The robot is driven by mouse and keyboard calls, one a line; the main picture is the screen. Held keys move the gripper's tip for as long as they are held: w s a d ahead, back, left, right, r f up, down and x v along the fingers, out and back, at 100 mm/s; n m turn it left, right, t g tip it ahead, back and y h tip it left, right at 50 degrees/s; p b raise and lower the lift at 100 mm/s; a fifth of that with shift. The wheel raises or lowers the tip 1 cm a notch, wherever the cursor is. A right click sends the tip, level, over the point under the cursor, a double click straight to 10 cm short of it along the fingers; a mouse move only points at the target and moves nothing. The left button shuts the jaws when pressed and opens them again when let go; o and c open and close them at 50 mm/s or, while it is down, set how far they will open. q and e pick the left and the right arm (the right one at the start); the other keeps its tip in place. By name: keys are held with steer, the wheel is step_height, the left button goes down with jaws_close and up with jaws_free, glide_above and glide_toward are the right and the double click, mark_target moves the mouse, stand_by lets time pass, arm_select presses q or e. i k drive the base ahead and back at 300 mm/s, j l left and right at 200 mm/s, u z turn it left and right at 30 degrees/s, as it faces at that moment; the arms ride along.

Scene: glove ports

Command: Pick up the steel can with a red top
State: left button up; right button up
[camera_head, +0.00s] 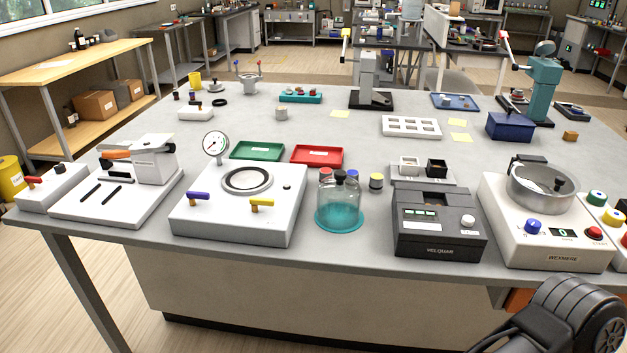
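A small can with a red top (325,173) stands near the front middle of the table, just behind the left side of a clear glass bell jar (340,215) on a teal base. Its red top shows above the glass, and its body is mostly hidden behind the jar. A blue-topped can (353,175) stands to its right behind the jar, and a dark can with a yellow band (376,183) stands farther right in the open. A black part of my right arm shows at the bottom right corner, but no fingers show. My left gripper is not in view.
A white box with a round port (240,212) and gauge stands left of the jar. A dark device (437,230) stands to its right, then a white centrifuge-like device (548,220). Green (257,150) and red (318,156) trays lie behind. Clear table lies beyond the red tray.

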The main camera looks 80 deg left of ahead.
mark_target(324, 172)
steer(key=u, duration=2.65)
